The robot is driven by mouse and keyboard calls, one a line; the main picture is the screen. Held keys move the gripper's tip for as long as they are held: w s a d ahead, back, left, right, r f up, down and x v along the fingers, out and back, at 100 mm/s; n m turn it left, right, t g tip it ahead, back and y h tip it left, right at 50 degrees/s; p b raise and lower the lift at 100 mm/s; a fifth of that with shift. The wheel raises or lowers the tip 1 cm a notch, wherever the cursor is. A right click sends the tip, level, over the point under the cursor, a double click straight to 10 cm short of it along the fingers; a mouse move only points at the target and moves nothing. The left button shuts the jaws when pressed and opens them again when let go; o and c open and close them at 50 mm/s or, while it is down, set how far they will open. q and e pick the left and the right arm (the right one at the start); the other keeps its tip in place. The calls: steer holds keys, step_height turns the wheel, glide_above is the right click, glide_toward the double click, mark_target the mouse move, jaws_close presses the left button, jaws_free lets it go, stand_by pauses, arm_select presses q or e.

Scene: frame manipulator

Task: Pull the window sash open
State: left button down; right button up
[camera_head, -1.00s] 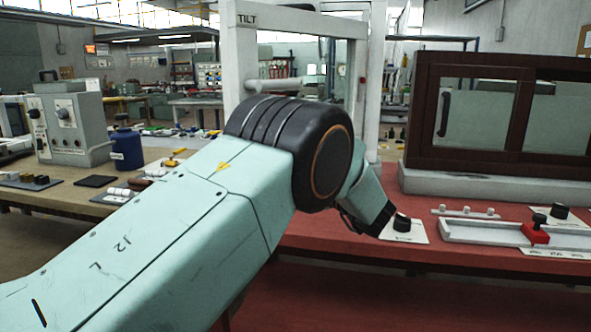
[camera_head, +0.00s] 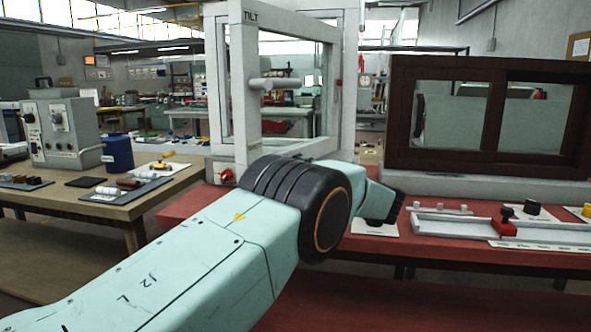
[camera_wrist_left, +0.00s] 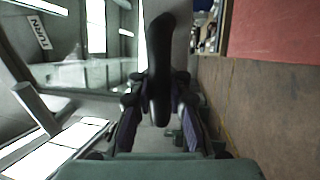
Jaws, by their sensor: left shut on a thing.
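In the left wrist view a dark upright handle (camera_wrist_left: 160,50) stands between the fingers of my left gripper (camera_wrist_left: 160,128), which is shut on it. A pale grey frame with glass and a "TURN" label (camera_wrist_left: 37,32) lies to the left of the handle. In the head view my left arm reaches to the right, and its gripper fingers cannot be made out. A pale window frame (camera_head: 245,80) marked "TILT" stands behind the arm. My right gripper is not in view.
A red bench (camera_head: 185,205) carries the windows and a pale rail with a red block (camera_head: 504,222). A wooden table (camera_head: 120,212) at the left holds a grey instrument (camera_head: 62,130) and a blue jar (camera_head: 118,152).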

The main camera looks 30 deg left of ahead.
arm_select(q)
steer(key=shift+d+r, duration=0.15)
steer(key=shift+d, duration=0.05)
stand_by(0.4)
steer(key=c, duration=1.3)
jaws_free()
steer(key=shift+o, duration=0.2)
steer(key=v, duration=1.2)
steer(key=shift+w, duration=0.1)
